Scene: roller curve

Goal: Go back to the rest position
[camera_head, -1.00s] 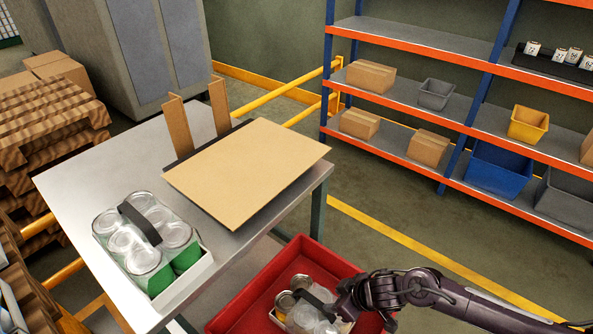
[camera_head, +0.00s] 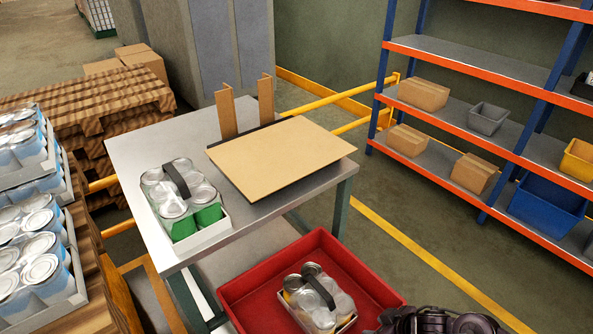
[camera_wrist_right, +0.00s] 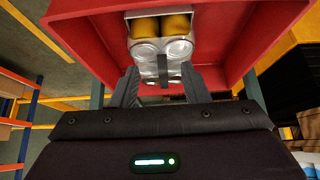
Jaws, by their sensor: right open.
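My right gripper (camera_wrist_right: 160,88) is open in the right wrist view, its two dark fingers apart. Part of my right arm shows at the bottom edge of the head view, right of the red bin. A pack of cans (camera_head: 320,302) with a dark handle sits inside the red bin (camera_head: 345,252). My left gripper is not in view.
A grey table (camera_head: 150,135) holds a second can pack (camera_head: 190,245) and a tan board (camera_head: 280,155). Pallets with can trays (camera_head: 40,270) stand at left. An orange-and-blue shelf (camera_head: 440,110) stands at right, with open floor (camera_head: 385,190) before it.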

